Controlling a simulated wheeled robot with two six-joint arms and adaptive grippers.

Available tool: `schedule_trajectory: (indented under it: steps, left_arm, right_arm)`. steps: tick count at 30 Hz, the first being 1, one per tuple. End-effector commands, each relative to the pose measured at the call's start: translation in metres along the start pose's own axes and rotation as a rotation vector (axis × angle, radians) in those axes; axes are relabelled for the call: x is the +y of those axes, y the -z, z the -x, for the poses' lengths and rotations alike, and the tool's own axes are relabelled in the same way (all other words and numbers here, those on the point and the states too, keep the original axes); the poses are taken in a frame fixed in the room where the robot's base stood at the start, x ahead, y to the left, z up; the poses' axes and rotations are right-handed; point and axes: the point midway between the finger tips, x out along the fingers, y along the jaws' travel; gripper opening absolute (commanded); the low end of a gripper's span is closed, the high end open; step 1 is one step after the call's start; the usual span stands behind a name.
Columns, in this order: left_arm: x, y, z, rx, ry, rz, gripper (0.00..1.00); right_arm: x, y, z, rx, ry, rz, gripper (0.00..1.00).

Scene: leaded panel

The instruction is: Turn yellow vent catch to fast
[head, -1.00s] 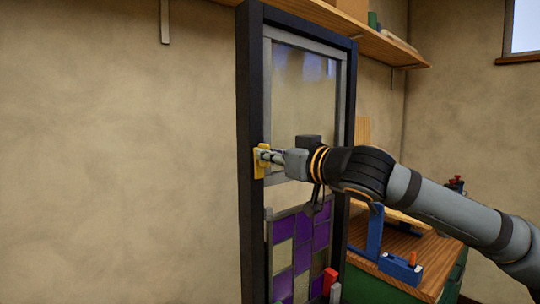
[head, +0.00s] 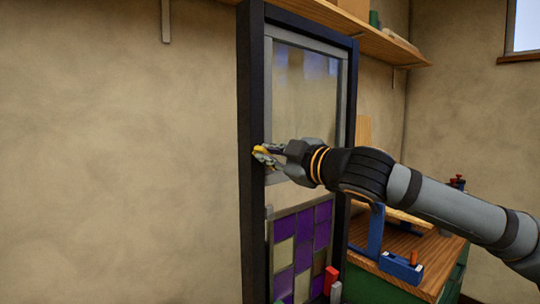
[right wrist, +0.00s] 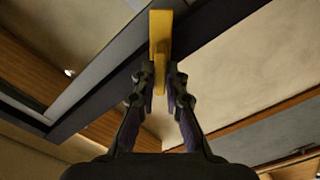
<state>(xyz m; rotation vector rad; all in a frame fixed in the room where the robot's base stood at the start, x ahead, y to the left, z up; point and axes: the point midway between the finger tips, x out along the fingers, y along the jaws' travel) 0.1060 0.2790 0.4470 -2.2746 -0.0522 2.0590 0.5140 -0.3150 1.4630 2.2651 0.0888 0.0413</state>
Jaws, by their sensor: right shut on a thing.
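My right gripper (head: 267,153) is shut on the catch, reaching in from the right. In the right wrist view the yellow catch (right wrist: 160,35) stands between and beyond the two fingers (right wrist: 160,78), which close on its narrow part. My left gripper is not in view.
Below is a leaded panel (head: 302,240) of purple and pale panes. A red block (head: 330,280) stands at its lower right. A wooden bench (head: 425,250) with a blue tool (head: 401,268) is behind on the right. A shelf (head: 340,22) runs above.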

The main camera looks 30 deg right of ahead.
Motion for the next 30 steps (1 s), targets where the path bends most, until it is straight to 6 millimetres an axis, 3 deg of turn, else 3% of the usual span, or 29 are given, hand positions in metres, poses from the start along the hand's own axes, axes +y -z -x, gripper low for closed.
schedule_trajectory:
  steps: [15,30]
  left_arm:
    - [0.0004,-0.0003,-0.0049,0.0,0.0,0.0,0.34]
    - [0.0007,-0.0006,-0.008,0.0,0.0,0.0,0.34]
  right_arm:
    - [-0.0024,-0.0007,0.0,0.001,-0.001,0.462,0.0]
    - [-0.0033,-0.0012,0.0,0.0,0.0,0.691,0.0]
